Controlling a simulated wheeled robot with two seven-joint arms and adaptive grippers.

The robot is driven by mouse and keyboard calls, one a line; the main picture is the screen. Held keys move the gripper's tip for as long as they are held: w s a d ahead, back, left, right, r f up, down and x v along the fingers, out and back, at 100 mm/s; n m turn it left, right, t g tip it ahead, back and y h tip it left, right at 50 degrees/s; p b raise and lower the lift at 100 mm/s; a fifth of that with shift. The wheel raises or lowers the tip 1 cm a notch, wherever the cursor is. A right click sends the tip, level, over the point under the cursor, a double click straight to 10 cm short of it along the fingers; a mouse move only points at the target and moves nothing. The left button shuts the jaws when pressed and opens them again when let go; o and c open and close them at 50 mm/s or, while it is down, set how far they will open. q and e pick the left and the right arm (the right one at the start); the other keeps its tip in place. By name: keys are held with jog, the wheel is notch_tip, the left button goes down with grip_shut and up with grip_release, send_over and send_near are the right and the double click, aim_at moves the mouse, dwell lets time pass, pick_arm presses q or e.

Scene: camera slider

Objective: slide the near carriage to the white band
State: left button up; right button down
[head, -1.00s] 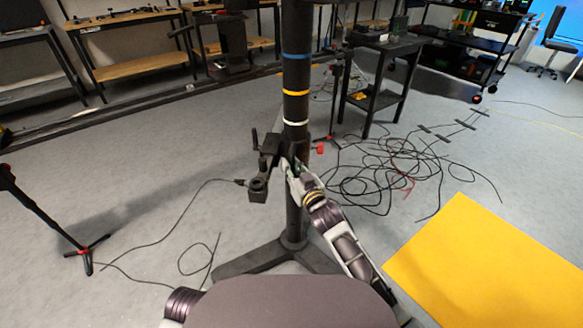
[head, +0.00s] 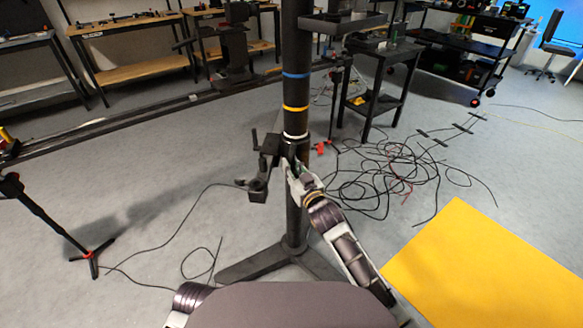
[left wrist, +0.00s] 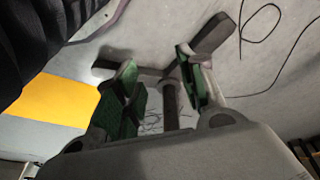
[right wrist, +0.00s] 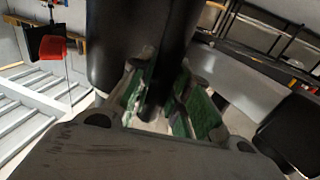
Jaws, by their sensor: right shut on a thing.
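The near carriage (head: 266,150) is a black bracket on the upright dark column (head: 297,205), with a boxy part hanging to its left. The white band (head: 295,136) rings the column at the carriage's upper edge; I cannot tell whether a small gap is left. An orange band (head: 295,108) and a blue band (head: 295,75) ring it higher up. My right gripper (head: 294,166) is shut on the carriage at the column; its green-padded fingers show in the right wrist view (right wrist: 165,105). My left gripper (left wrist: 160,88) is open and empty, with the column's base legs beyond it.
A long dark rail (head: 150,116) crosses behind the column, with a tripod (head: 62,236) at left. Cables (head: 375,180) lie tangled on the floor at right, near a yellow mat (head: 480,265). A black cart (head: 372,88) stands behind. Floor at left is mostly clear.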

jog(key=shift+r+p, duration=0.5)
jog(key=shift+r, duration=0.35)
jog(key=c, duration=1.3)
grip_release()
jog(key=shift+c, duration=0.2)
pick_arm(q)
jog(key=shift+s+a+f, duration=0.15)
jog(key=shift+a+f, duration=0.1)
jog(key=shift+f, duration=0.3)
pick_arm(e)
jog(key=shift+f, duration=0.1)
jog(key=shift+v, duration=6)
